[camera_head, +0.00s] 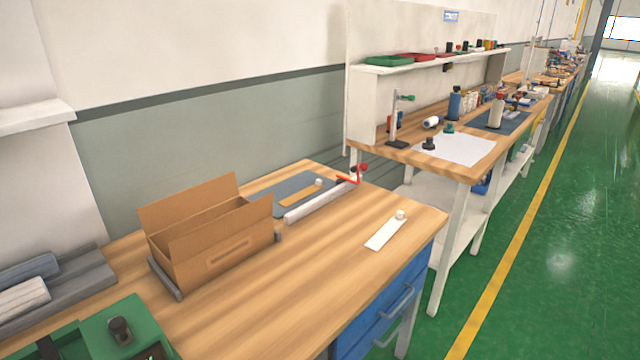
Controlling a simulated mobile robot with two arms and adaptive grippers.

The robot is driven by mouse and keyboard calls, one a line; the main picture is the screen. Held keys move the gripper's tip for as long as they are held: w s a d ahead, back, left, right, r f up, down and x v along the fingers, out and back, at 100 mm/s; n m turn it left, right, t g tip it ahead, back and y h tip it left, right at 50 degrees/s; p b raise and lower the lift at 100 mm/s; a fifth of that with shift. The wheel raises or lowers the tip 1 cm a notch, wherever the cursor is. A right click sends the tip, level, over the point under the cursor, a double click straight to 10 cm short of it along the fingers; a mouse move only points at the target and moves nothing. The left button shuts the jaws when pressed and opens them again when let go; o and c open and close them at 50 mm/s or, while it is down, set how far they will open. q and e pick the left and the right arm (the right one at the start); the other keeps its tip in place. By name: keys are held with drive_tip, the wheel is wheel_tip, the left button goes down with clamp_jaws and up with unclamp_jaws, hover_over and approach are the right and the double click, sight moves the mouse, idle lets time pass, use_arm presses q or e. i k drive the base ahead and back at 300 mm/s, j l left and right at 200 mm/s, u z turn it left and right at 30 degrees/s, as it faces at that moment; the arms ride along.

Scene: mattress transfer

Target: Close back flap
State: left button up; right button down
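An open brown cardboard box (222,255) stands on the wooden workbench at the left. Its back flap (190,204) is raised and stands up along the far long side, toward the wall. A smaller flap (262,205) sticks up at the box's right end. The front side, with a slot-like mark, faces the camera. The inside of the box is mostly hidden by its walls. Neither of my grippers is in view, and nothing is touching the back flap.
A dark bar (165,279) lies at the box's left edge. A small dark cylinder (278,234) stands close to its right. A grey mat (290,194), a long white bar (318,203) and a white strip (385,233) lie farther right. A green tray (128,312) is front left. The bench's front middle is clear.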

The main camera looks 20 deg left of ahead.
sight(157, 215)
drive_tip(key=u, duration=1.45)
drive_tip(key=l+u, duration=0.1)
drive_tip(key=u, duration=0.6)
drive_tip(key=k+u, duration=0.1)
drive_tip(key=u, duration=0.2)
